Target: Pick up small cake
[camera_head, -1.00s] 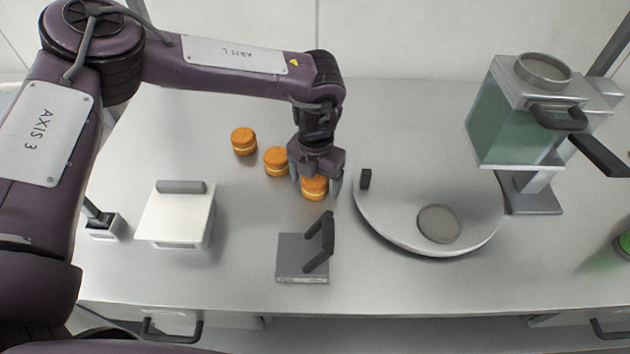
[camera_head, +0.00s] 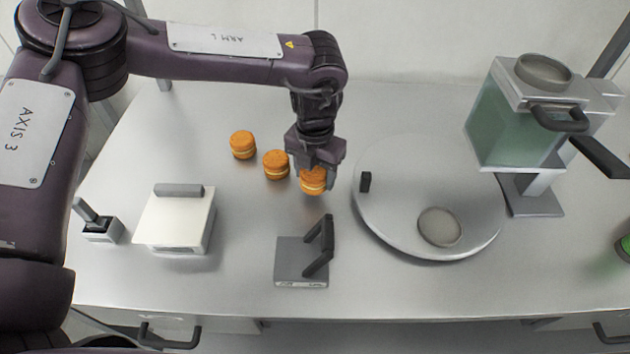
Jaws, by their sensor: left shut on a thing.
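Three small orange cakes with a pale filling band are in a slanting row on the grey table. The far-left cake (camera_head: 243,145) and the middle cake (camera_head: 276,165) stand free. The right cake (camera_head: 313,183) is between the fingers of my left gripper (camera_head: 316,176), which comes down from above and is shut on it. The gripper hides part of that cake's top. I cannot tell whether the cake touches the table. My right gripper is not in view.
A round metal turntable (camera_head: 385,225) with a small disc is right of the gripper. A grey block with a dark handle (camera_head: 298,262) stands in front. A white box (camera_head: 175,220) is at left, a green-tank dispenser (camera_head: 515,125) at right.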

